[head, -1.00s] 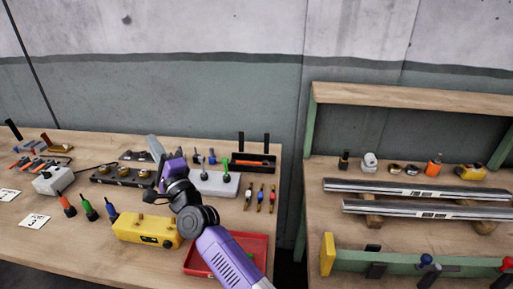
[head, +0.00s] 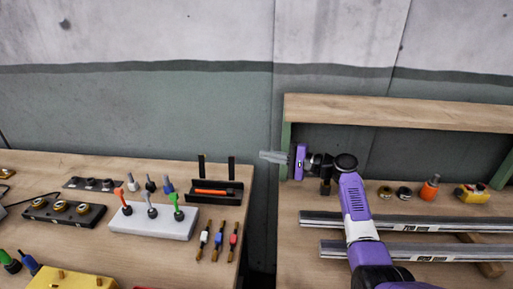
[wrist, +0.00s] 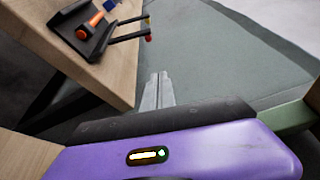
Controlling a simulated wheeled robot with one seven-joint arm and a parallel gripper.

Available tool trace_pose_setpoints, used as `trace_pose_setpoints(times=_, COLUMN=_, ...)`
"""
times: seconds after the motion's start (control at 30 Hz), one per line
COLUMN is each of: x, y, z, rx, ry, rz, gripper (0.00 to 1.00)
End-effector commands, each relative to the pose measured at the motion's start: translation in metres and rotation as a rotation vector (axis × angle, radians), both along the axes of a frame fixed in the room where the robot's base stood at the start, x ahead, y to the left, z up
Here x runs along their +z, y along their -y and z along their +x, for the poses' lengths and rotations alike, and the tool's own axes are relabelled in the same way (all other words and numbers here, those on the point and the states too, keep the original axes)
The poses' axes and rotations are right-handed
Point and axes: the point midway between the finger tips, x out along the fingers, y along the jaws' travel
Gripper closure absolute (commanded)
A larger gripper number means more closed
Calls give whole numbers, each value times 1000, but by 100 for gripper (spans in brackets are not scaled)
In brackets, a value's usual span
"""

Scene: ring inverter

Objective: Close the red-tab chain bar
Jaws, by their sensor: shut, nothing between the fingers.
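Two black bars stand upright from a black tray (head: 215,197) at the left bench's right end. The wrist view shows one bar with a yellow tip and one with a red tip. The red-tipped bar (wrist: 130,40) is the one nearer my gripper there, apparently the right bar (head: 232,167) in the head view, where tip colours do not show. An orange-handled tool (head: 211,192) lies in the tray. My gripper (head: 263,156) is shut and empty, to the right of the bars and touching nothing. Its grey fingers (wrist: 160,80) point toward the tray's side.
A gap separates the left bench (head: 120,250) from the right bench (head: 300,235). The right bench has a wooden shelf (head: 400,112) and long metal bars (head: 410,222). A white switch block (head: 155,223) and several small coloured-band pieces (head: 218,240) lie near the tray.

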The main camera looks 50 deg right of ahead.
Motion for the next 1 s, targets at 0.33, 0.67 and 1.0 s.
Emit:
trace_pose_setpoints(times=0.33, x=-8, y=-14, z=31, rx=19, ry=-9, rz=-8, gripper=100)
trace_pose_setpoints(times=0.67, x=-13, y=-31, z=79, rx=17, ry=-8, rz=-7, gripper=100)
trace_pose_setpoints(times=1.0, x=-5, y=-52, z=75, rx=13, ry=-9, rz=-6, gripper=100)
